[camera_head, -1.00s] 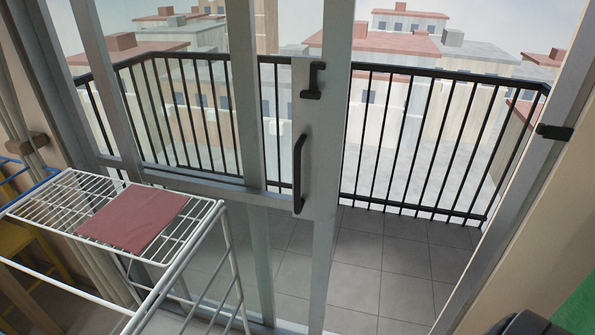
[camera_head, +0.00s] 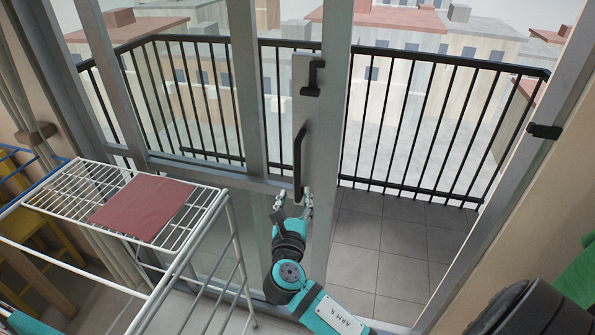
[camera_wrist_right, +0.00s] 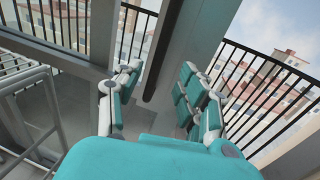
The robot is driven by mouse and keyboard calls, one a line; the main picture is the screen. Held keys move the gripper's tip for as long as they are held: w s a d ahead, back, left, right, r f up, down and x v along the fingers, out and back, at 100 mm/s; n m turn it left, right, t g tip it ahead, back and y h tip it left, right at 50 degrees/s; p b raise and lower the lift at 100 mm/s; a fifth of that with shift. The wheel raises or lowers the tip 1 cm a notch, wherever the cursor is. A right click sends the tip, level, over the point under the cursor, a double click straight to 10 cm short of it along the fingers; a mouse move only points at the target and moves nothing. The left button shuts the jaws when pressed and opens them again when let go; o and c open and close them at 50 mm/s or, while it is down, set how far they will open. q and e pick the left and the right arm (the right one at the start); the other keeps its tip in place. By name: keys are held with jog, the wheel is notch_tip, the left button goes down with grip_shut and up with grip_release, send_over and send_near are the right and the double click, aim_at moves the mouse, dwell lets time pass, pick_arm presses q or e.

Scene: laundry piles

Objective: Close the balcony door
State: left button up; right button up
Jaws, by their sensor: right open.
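The balcony door (camera_head: 325,150) is a grey-framed glass sliding door, standing partly open, with a gap to its right showing the balcony floor. Its black vertical handle (camera_head: 298,165) is on the frame, with a black latch (camera_head: 314,78) above it. My right gripper (camera_head: 293,198) is open at the lower end of the handle. In the right wrist view, the handle (camera_wrist_right: 160,55) shows as a dark bar beyond and between the open fingers (camera_wrist_right: 158,95). I cannot tell whether a finger touches it. My left gripper is not in view.
A white drying rack (camera_head: 75,197) with a folded red cloth (camera_head: 142,207) stands at the left, close to the door. A black catch (camera_head: 549,131) is on the right door jamb. A black railing (camera_head: 420,120) bounds the balcony.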

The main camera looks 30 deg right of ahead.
aim_at(297, 176)
jog(key=p+x, duration=0.1)
jog(key=x, duration=0.8)
jog(key=shift+w+d, duration=0.25)
jog(key=shift+c, duration=0.4)
grip_shut()
jog(key=shift+w+f, duration=0.1)
jog(key=shift+f, duration=0.15)
